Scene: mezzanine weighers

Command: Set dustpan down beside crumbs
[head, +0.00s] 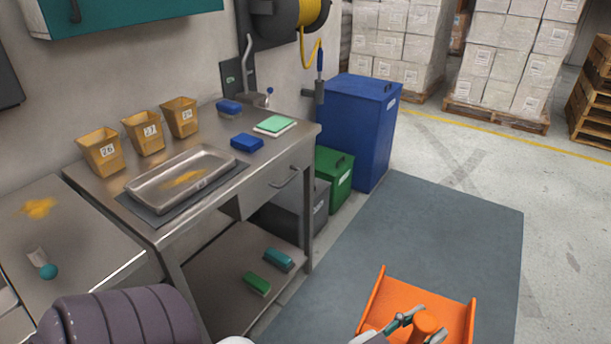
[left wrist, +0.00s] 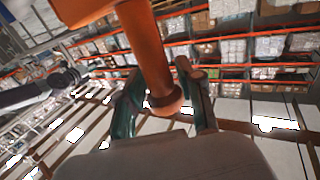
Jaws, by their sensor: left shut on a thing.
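The orange dustpan (head: 455,312) is at the bottom right of the head view, held in the air over the grey floor mat. My left gripper (head: 414,325) is shut on its handle. In the left wrist view the two green fingers (left wrist: 160,85) sit either side of the orange handle (left wrist: 148,50), and part of the pan shows at the top. Yellow crumbs (head: 36,208) lie on the steel surface at the far left, well away from the dustpan. More yellow crumbs (head: 184,179) lie in a metal tray (head: 222,160) on the bench. My right gripper does not show.
A small scoop-like item with a teal end (head: 46,268) lies near the left crumbs. Several yellow bins (head: 102,152), blue brushes and a green-topped pad (head: 274,125) crowd the bench (head: 272,165). Blue (head: 358,130) and green bins stand beyond. The mat (head: 440,230) is clear.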

